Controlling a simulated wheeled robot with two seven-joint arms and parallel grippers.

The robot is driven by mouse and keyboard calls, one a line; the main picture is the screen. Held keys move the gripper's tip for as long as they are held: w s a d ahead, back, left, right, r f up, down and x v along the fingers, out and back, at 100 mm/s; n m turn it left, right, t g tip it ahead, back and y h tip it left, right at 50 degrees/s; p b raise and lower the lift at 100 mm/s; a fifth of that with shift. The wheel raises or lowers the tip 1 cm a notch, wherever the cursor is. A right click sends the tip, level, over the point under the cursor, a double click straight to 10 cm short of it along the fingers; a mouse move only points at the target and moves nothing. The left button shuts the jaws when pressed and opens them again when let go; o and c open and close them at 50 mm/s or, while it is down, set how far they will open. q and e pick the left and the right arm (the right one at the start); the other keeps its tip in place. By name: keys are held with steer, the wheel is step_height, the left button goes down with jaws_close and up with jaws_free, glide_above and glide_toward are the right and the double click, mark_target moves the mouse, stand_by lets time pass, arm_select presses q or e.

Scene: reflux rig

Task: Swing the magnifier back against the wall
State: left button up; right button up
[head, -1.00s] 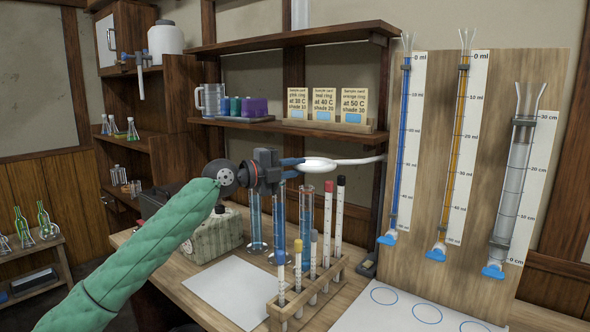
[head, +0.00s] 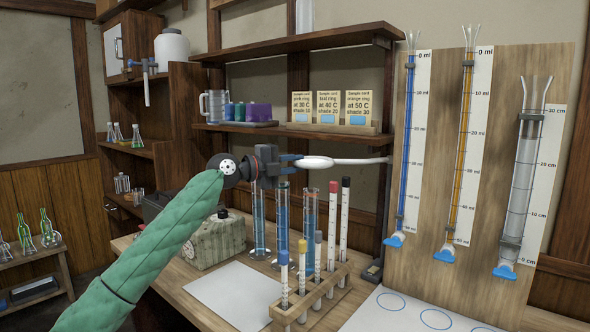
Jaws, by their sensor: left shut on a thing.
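The magnifier (head: 318,162) is white and shows almost edge-on in the head view, below the lower wall shelf. Its thin white arm (head: 360,161) runs right to the dark wooden upright at the shelf's right end. My left gripper (head: 297,162), on the green-sleeved arm, is shut on the left side of the magnifier, above the desk and the glass cylinders. The fingers hide the held part. My right gripper is not in view.
Tall cylinders (head: 282,225) with blue liquid and a wooden rack (head: 312,296) of capped tubes stand below the magnifier. Sample cards (head: 328,106) stand on the shelf (head: 290,128) above. A burette board (head: 433,170) rises at the right.

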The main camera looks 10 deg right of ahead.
arm_select(q)
steer(key=shift+w+f, duration=0.25)
steer(key=shift+w, duration=0.1)
steer(key=shift+w+d+b, duration=0.15)
steer(key=shift+w+b, duration=0.2)
steer(key=shift+w, duration=0.7)
steer(key=shift+w+d+b, duration=0.2)
steer(key=shift+w+b, duration=0.2)
steer(key=shift+w, duration=0.6)
steer(key=shift+w+d+b, duration=0.15)
steer(key=shift+w+b, duration=0.2)
steer(key=shift+w, duration=0.7)
steer(key=shift+w, duration=0.1)
